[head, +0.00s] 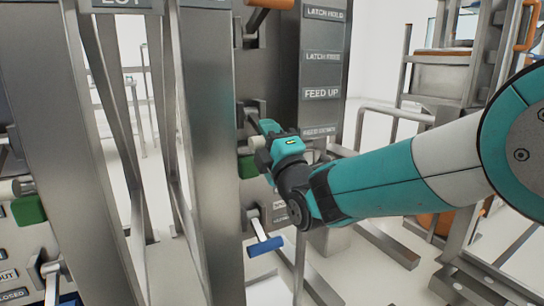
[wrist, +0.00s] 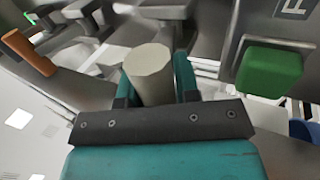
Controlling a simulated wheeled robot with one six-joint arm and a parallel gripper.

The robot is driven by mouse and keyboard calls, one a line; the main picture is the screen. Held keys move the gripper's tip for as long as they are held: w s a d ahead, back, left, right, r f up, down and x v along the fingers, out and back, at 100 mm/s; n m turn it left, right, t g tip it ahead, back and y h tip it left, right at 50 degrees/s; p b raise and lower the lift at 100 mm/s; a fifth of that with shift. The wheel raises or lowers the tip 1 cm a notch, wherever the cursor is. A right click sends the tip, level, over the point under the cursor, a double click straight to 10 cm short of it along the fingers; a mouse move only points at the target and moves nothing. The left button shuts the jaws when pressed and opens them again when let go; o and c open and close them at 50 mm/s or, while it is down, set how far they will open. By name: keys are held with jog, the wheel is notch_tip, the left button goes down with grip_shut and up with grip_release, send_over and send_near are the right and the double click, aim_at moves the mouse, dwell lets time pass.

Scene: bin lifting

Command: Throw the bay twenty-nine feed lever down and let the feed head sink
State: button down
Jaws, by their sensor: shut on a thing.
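My gripper (head: 265,138) is shut on the pale, round handle of a lever on the grey metal column (head: 270,75). In the wrist view, the pale handle (wrist: 150,66) sits between the two teal fingers. The handle is mostly hidden by my gripper in the head view. A "FEED UP" plate (head: 321,93) is on the column's side, above and to the right of my gripper. A smaller plate (head: 319,131) below it is too blurred to read. I cannot make out a bay number or the feed head.
A green handle (head: 248,167) is close below my gripper, and a blue-handled lever (head: 265,246) is lower. An orange handle (head: 270,4) is above. "LATCH HELD" (head: 327,13) and "LATCH FREE" (head: 322,57) plates are higher up. Metal rails (head: 390,245) stand at the right.

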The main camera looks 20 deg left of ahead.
jog(key=shift+w+f+b, duration=0.1)
jog(key=shift+f+b, duration=0.1)
jog(key=shift+b, duration=0.4)
jog(key=shift+w+a+f+b, duration=0.15)
jog(key=shift+f+b, duration=0.15)
jog(key=shift+b, duration=0.2)
jog(key=c, duration=0.8)
grip_release()
jog(key=shift+f, duration=0.1)
jog(key=b+v, duration=1.2)
jog(key=v, duration=0.5)
jog(key=shift+f, duration=0.2)
